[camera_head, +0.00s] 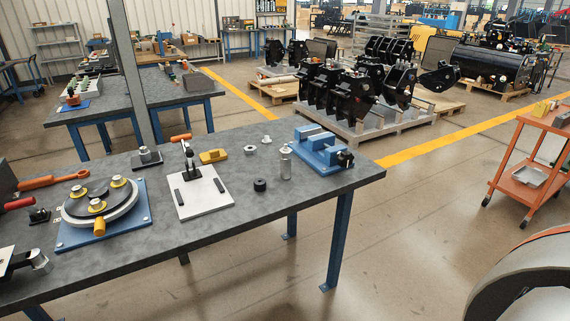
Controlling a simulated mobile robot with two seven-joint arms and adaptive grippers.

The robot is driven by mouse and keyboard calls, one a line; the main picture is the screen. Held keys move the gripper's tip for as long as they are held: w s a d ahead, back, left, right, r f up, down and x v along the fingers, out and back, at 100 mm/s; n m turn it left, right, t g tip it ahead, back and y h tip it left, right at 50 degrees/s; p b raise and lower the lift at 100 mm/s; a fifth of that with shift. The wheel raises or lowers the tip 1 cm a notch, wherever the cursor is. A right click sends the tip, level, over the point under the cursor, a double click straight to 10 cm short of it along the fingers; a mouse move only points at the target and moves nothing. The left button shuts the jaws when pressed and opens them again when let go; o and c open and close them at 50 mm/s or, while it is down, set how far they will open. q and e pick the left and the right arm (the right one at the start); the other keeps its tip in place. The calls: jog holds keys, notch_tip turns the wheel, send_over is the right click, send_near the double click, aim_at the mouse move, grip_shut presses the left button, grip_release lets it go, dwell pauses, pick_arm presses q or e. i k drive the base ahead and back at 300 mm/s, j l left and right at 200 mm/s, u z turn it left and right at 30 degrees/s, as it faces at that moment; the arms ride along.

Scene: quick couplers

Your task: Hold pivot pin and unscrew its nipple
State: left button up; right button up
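A grey metal cylinder (285,164), which looks like the pivot pin, stands upright on the workbench (240,226), in front of the blue vise (321,154). A small narrower tip shows at its top; it is too small to tell whether this is the nipple. No gripper of mine can be made out in the head view, and nothing touches the cylinder.
A white plate with a toggle clamp (201,195) and a round fixture on a blue plate (103,204) stand further left. An orange cart (527,160) is at right. The bench's front right is clear.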

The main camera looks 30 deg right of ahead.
aim_at(286, 165)
jog(key=l+u, duration=0.35)
jog(key=l, duration=1.45)
